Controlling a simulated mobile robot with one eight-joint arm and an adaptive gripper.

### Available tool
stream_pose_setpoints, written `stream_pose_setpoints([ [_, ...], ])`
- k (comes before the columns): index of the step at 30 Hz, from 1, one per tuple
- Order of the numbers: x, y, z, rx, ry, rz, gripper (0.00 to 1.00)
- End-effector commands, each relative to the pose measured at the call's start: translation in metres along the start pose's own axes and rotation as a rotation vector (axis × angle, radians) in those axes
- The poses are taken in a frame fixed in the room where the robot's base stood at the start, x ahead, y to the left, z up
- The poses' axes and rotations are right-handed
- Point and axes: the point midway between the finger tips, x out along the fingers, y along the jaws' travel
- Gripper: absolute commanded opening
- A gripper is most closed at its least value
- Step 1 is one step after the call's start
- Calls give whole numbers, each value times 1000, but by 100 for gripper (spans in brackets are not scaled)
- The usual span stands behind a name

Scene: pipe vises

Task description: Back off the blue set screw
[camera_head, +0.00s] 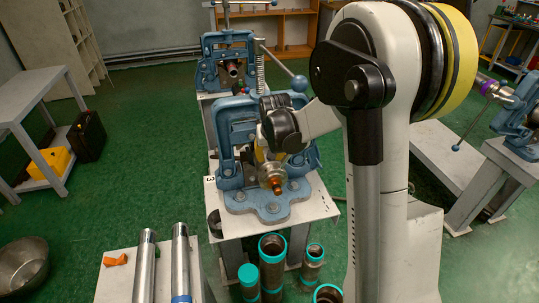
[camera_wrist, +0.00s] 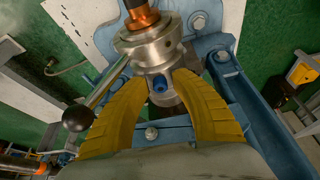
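The blue set screw (camera_wrist: 159,84) shows in the wrist view as a small blue socket on the side of a steel collar (camera_wrist: 152,52). An orange-ended fitting (camera_wrist: 140,18) sticks out of the collar. My gripper (camera_wrist: 158,76) has its yellow fingers apart on both sides of the screw, with a gap to it; whether a fingertip touches the collar I cannot tell. In the head view my gripper (camera_head: 260,152) is at the front blue vise (camera_head: 236,125), mostly hidden by my wrist. There the collar (camera_head: 270,174) shows below it, and the set screw is hidden.
A ball-ended lever (camera_wrist: 78,118) lies left of my fingers in the wrist view. Another ball handle (camera_head: 300,83) rises behind the vise. Teal-rimmed pipes (camera_head: 272,262) stand in front of the vise table.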

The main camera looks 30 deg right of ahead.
Motion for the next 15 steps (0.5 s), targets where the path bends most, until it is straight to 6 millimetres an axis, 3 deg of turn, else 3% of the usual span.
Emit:
stream_pose_setpoints([
  [10, -2, 0, -2, 0, 4, 1, 39],
  [15, -21, 0, -2, 0, 4, 1, 39],
])
